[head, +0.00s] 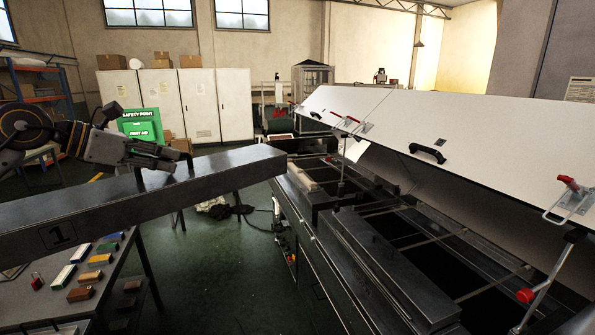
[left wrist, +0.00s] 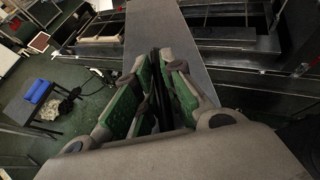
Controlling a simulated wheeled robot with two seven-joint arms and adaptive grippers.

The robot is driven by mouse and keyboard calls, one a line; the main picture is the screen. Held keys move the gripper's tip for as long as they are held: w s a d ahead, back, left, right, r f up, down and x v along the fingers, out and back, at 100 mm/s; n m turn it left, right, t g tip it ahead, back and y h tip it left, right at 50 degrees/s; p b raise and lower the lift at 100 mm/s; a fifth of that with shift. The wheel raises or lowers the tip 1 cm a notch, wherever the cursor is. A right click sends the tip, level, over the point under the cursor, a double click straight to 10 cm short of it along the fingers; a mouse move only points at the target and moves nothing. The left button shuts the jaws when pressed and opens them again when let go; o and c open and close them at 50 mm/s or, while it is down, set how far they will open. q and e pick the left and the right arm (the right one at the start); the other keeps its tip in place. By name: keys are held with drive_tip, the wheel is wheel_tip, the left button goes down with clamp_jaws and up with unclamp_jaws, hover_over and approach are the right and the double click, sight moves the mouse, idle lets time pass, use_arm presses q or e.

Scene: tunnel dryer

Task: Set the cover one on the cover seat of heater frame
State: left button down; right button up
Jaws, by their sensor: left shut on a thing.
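Cover one (head: 130,200) is a long dark grey box-like panel marked "1" on its side. My left gripper (head: 182,166) is shut on a thin black handle on its top. The cover hangs in the air, slanting from the lower left to the dryer's near end, its far tip short of the frame. In the left wrist view the gripper (left wrist: 158,90) has green-padded fingers closed around the dark handle, with the cover (left wrist: 165,30) stretching away beneath. The heater frame (head: 330,245) lies at right, with dark open bays. I cannot tell which is the cover seat. My right gripper is not seen.
A table (head: 110,265) with small coloured blocks is below the cover. Green floor (head: 220,265) is clear between table and frame.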

sight(194, 197)
use_arm(q)
drive_tip(key=shift+m+g+h, duration=0.6)
drive_tip(key=shift+m+g, duration=0.1)
drive_tip(key=shift+m, duration=0.2)
drive_tip(key=d+f, duration=0.1)
drive_tip(key=f, duration=0.2)
drive_tip(key=w+d+f, duration=0.1)
drive_tip(key=d+f, duration=0.1)
drive_tip(key=f, duration=0.1)
drive_tip(key=d+f, duration=0.1)
drive_tip(key=f, duration=0.3)
drive_tip(key=shift+w+d, duration=0.3)
drive_tip(key=shift+d, duration=0.05)
drive_tip(key=s+d+f, duration=0.2)
drive_tip(key=s+f, duration=0.1)
drive_tip(key=f, duration=0.7)
drive_tip(key=s+d+f, duration=0.3)
drive_tip(key=f, duration=0.8)
drive_tip(key=s+d+f, duration=0.2)
drive_tip(key=s+f, duration=0.2)
drive_tip(key=f, duration=0.7)
drive_tip(key=shift+d+f+m+g+h, duration=0.2)
drive_tip(key=shift+f+m+g+h, duration=0.1)
drive_tip(key=shift+m+h, duration=0.1)
drive_tip(key=shift+s+a+r, duration=0.1)
drive_tip(key=shift+s+a, duration=0.05)
